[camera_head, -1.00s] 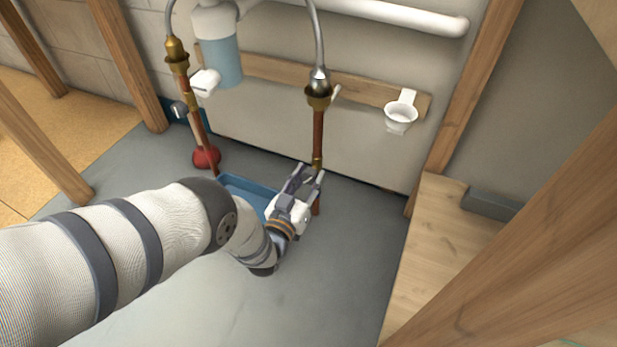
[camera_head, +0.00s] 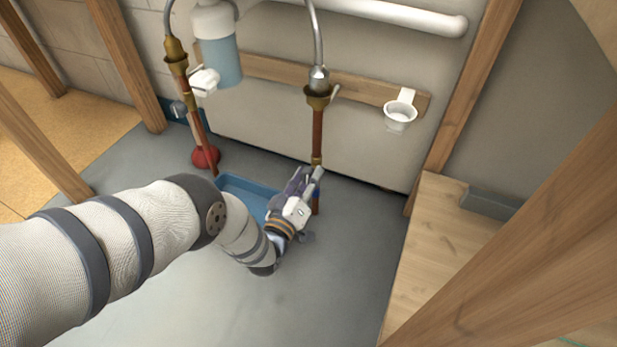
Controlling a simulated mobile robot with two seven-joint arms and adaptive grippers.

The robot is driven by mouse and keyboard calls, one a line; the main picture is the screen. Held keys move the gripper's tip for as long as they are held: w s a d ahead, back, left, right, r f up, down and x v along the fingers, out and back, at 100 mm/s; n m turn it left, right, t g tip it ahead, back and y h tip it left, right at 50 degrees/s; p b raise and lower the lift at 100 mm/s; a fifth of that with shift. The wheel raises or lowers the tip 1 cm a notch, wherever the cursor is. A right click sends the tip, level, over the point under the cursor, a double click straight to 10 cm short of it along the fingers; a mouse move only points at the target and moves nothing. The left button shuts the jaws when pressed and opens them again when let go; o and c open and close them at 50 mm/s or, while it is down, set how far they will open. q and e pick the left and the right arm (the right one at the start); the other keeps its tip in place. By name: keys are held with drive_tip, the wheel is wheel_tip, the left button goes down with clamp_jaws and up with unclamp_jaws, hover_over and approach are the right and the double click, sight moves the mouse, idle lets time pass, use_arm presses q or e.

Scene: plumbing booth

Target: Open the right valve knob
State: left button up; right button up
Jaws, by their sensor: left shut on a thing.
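The right copper pipe (camera_head: 318,136) stands upright in front of the wall panel, with a brass fitting (camera_head: 316,161) low on it. The right valve knob is at this lower part and is mostly hidden by my left gripper; a small bit of blue shows beside the fingers. My left gripper (camera_head: 309,180) reaches in from the left and is shut on the right valve knob at the pipe. The left pipe (camera_head: 192,108) has a red knob-like part (camera_head: 206,157) near its foot. My right gripper is not in view.
A blue tray (camera_head: 248,187) lies on the grey floor behind my left wrist. A bottle of blue liquid (camera_head: 222,55) and a white cup holder (camera_head: 400,111) hang on the wall. Wooden posts stand at both sides. The floor in front is clear.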

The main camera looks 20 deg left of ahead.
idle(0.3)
use_arm(q)
drive_tip(key=o, duration=1.2)
drive_tip(key=shift+c, duration=0.2)
drive_tip(key=s, duration=1.2)
drive_tip(key=shift+a, duration=0.2)
